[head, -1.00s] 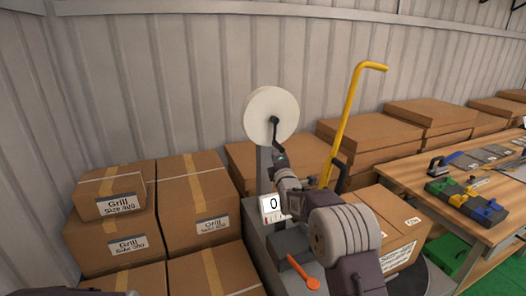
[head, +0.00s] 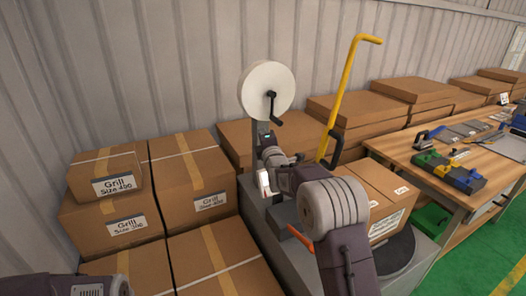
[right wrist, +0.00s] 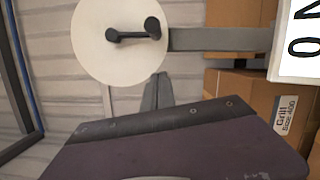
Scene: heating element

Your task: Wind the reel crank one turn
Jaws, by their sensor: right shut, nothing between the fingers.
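The reel (head: 262,78) is a white disc on a grey post. Its black crank (head: 272,106) points down and slightly right from the hub, ending in a short handle. The right wrist view also shows the reel (right wrist: 92,45) and the crank (right wrist: 132,36) sideways. My right gripper (head: 263,128) is shut and empty, just below the crank handle. In the right wrist view its fingertips (right wrist: 158,78) are apart from the crank. A white counter card (head: 263,183) is mostly hidden by my right arm; its 0 shows in the wrist view (right wrist: 300,45). My left gripper is out of view.
Grill boxes (head: 188,185) stand at left. More cartons (head: 345,107) line the wall behind. A yellow bent bar (head: 347,90) rises right of the reel. An orange-handled lever (head: 298,238) sits low by my right arm. A workbench (head: 402,151) stands at right.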

